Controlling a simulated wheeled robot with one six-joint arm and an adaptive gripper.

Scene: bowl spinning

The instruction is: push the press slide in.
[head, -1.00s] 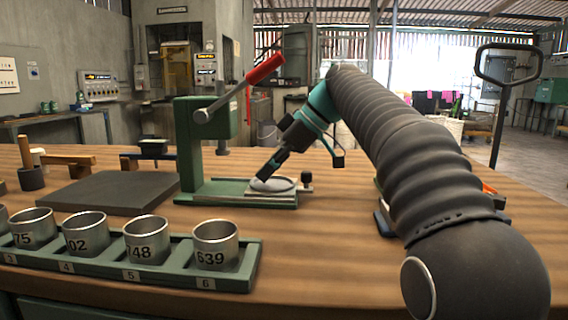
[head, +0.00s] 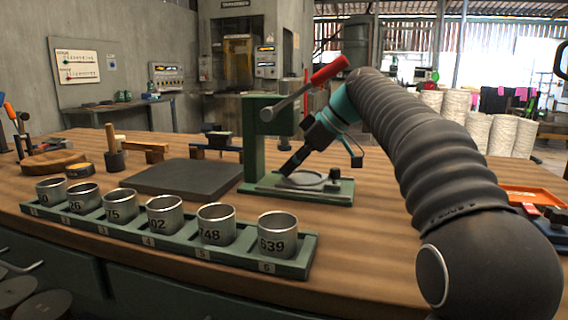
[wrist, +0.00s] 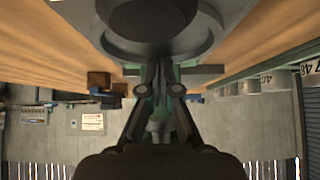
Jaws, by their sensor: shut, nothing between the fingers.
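The green press (head: 265,140) stands on the wooden bench, with a red-handled lever (head: 328,70) angled up to the right. Its slide carries a round grey plate (head: 308,182) low on the base, partly below the press head. A small dark knob (head: 333,176) shows at the slide's right. My gripper (head: 286,171) is shut and empty, tilted down to the plate's left side; contact is hard to tell. In the wrist view my gripper (wrist: 158,65) points at a grey round part (wrist: 150,20) at the top, close to the fingertips.
A green rack (head: 160,236) of numbered metal cups stands in front of the press. A dark slab (head: 185,177) lies to its left. An orange tray (head: 535,200) is at the right, beyond my arm. Bare bench shows between rack and press.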

